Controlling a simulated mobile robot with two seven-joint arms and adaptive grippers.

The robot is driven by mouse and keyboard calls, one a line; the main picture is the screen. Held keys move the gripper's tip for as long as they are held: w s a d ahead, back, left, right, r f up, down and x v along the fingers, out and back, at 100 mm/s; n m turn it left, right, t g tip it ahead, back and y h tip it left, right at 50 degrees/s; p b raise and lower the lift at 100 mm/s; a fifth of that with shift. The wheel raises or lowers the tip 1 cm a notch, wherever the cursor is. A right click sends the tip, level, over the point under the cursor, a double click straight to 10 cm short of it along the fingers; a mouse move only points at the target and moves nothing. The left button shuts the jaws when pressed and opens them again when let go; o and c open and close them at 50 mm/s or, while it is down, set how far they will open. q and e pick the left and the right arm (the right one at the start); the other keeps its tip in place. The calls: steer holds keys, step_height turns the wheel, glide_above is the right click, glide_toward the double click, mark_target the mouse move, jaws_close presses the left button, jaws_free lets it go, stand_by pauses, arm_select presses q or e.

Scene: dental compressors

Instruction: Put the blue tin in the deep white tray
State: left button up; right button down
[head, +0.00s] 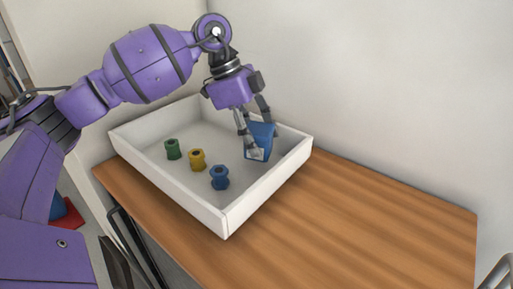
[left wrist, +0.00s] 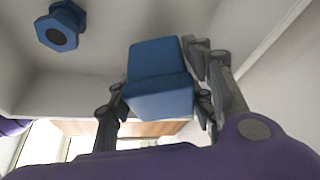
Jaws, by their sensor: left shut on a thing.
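The blue tin (head: 263,136) is in my left gripper (head: 253,132), low over the right part of the deep white tray (head: 268,197). The fingers are shut on it from two sides, and it looks tilted in the head view. In the left wrist view the tin (left wrist: 160,78) sits between the fingers of the left gripper (left wrist: 160,100). It is inside the tray's walls; I cannot tell whether it touches the floor. The right gripper is not in view.
In the tray stand a green spool (head: 172,149), a yellow spool (head: 197,160) and a blue spool (head: 220,177), left of the tin. The tray is on a wooden table (head: 370,220), whose right part is clear. Walls stand behind.

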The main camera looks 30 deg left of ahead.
arm_select(q)
steer(key=shift+f, duration=1.5)
steer(key=shift+f, duration=0.1)
steer(key=o, duration=1.4)
steer(key=v, duration=1.2)
steer(key=shift+a+p, duration=0.1)
steer(key=shift+p, duration=0.25)
